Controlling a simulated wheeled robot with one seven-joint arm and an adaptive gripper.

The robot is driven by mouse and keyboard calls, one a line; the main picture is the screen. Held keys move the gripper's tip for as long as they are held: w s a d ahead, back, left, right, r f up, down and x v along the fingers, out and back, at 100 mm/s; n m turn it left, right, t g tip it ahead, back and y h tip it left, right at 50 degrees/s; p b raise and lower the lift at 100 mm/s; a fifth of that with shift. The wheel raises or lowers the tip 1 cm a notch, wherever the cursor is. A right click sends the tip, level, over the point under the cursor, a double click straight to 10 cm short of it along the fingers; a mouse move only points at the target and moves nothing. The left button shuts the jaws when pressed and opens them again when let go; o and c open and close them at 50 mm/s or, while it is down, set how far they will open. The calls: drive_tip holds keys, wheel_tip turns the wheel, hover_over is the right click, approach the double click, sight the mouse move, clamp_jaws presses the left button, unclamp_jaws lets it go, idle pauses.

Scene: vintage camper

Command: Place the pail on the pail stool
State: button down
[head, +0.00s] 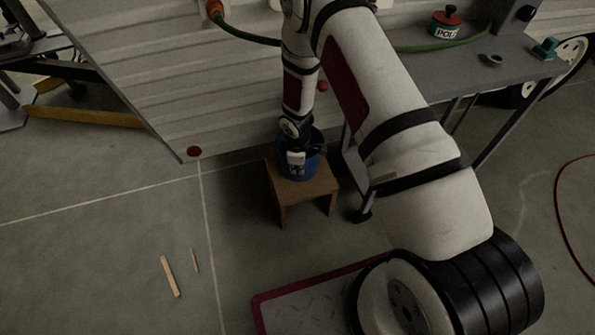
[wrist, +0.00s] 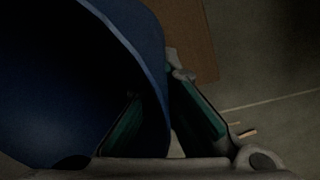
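The blue pail (head: 300,167) with a pale label is upright on the small brown wooden stool (head: 320,188) in the head view. Its base appears to rest on the stool top. One finger is inside the pail and the other outside, astride the wall. The fingers look spread, with a gap between the inner finger and the wall.
A grey bench (head: 480,70) with a green and red pot (head: 446,22) stands right of the stool. A ribbed pale camper panel (head: 170,80) rises behind. Two wood strips (head: 170,276) lie on the floor at left. Open floor lies left and front of the stool.

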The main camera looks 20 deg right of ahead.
drive_tip(key=shift+f, duration=0.55)
drive_tip(key=shift+f, duration=0.15)
drive_tip(key=c, duration=1.8)
unclamp_jaws()
wheel_tip(320, 180, up, 12)
drive_tip(key=s+p, duration=0.1)
drive_tip(key=p, duration=0.3)
drive_tip(key=shift+s+a, duration=0.15)
drive_tip(key=shift+a, duration=0.05)
